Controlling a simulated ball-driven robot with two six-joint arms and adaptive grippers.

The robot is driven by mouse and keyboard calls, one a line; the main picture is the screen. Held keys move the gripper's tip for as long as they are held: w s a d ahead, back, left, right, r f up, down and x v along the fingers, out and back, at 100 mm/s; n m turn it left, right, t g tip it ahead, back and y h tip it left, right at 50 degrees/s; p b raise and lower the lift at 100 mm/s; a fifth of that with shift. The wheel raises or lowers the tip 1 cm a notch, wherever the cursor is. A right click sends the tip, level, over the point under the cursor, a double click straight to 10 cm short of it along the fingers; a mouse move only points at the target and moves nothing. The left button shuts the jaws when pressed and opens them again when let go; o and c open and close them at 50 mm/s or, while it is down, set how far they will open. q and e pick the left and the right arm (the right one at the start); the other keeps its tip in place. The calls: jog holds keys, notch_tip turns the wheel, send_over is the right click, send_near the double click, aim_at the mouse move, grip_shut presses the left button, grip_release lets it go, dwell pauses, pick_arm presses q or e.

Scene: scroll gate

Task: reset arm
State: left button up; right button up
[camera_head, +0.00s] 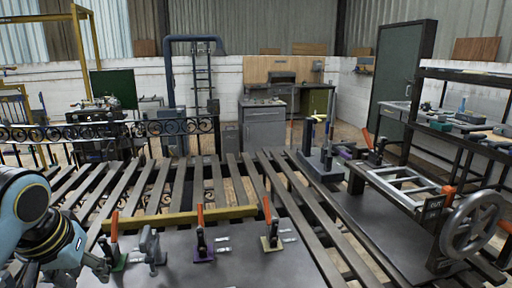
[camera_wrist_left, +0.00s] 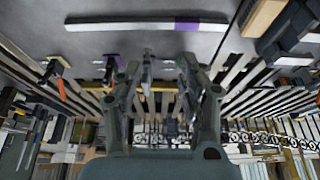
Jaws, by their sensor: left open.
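My left arm (camera_head: 40,225) comes in at the lower left of the head view, low over the near left of the bench. Its gripper (camera_wrist_left: 162,70) shows clearly in the left wrist view, with its two fingers spread apart and nothing held between them. Three toggle clamps with orange handles stand along the near steel plate: one on a green base (camera_head: 115,240), one on a purple base (camera_head: 201,240) and one on a tan base (camera_head: 269,228). My right gripper is in neither view.
A yellow bar (camera_head: 185,217) lies across the slats behind the clamps. A frame fixture with a large handwheel (camera_head: 470,226) stands at the right. A dark upright fixture (camera_head: 321,160) stands farther back. A white bar with a purple band (camera_wrist_left: 146,25) crosses the top of the wrist view.

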pick_arm(q)
jog(key=s+d+f+m, duration=0.1)
jog(key=s+m, duration=0.1)
jog(key=s, duration=0.7)
jog(key=s+d+f+m, duration=0.1)
jog(key=s+d, duration=0.1)
jog(key=s, duration=0.8)
jog(key=s+a+f+g+b, duration=0.2)
jog(key=f+b, duration=1.1)
jog(key=f, duration=2.6)
jog(key=s+f+b, duration=0.3)
jog(key=s+f, duration=0.3)
jog(key=f, duration=0.3)
jog(key=s+a+f+b, duration=0.1)
jog(key=s+f+b, duration=0.3)
jog(key=f, duration=0.5)
jog(key=s+a+f+g+b, duration=0.1)
jog(key=s+f+b, duration=0.3)
jog(key=s+f, duration=0.4)
notch_tip(320, 180, down, 2)
jog(key=shift+s+f, duration=0.1)
jog(key=shift+s, duration=0.1)
